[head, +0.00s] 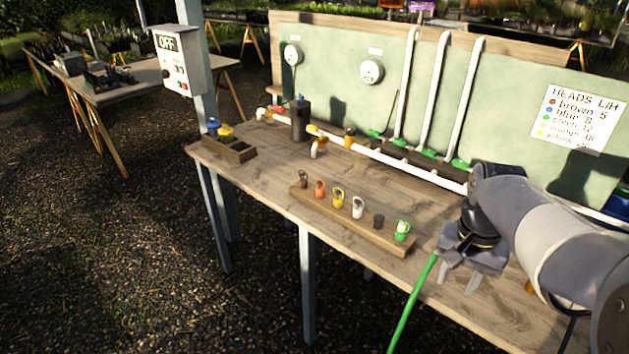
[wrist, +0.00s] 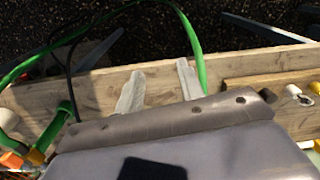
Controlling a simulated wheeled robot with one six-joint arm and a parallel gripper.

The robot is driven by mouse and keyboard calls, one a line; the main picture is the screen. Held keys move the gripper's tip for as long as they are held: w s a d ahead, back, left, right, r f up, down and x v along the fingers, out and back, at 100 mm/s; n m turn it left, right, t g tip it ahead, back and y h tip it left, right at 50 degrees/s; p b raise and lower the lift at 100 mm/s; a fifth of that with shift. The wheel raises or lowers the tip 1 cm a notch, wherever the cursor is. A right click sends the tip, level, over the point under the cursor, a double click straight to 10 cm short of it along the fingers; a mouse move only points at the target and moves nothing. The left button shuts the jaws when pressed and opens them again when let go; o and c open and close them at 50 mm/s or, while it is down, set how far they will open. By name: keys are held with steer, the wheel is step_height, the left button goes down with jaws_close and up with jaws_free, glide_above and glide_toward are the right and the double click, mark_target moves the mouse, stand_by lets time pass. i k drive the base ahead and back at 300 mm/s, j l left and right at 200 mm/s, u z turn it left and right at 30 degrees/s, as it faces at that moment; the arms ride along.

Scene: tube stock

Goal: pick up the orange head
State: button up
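The orange head (head: 319,188) stands upright in a wooden rack (head: 365,232) on the workbench, between a brown head (head: 303,179) and a yellow head (head: 338,197). My gripper (head: 457,281) is over the bench's front edge, to the right of the rack and well apart from the orange head. In the wrist view its two pale fingers (wrist: 160,70) are spread with nothing between them. The wrist view shows only one end of the rack (wrist: 275,88), at its right; I cannot see the orange head there.
White (head: 358,207), dark (head: 378,221) and green (head: 402,230) heads share the rack. A green hose (head: 412,305) hangs beside my gripper. White pipes (head: 385,158), a dark cylinder (head: 299,118) and a divided wooden box (head: 236,150) stand behind.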

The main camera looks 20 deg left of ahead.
mark_target(320, 191)
steer(key=i+j, duration=0.2)
steer(key=j, duration=0.15)
steer(key=i+j+z, duration=0.1)
steer(key=j, duration=0.25)
steer(key=i+j, duration=0.3)
steer(key=i+j+z, duration=0.1)
steer(key=j, duration=0.35)
steer(key=i+j, duration=0.25)
steer(key=i+j+z, duration=0.1)
steer(key=j, duration=0.4)
steer(key=i, duration=0.05)
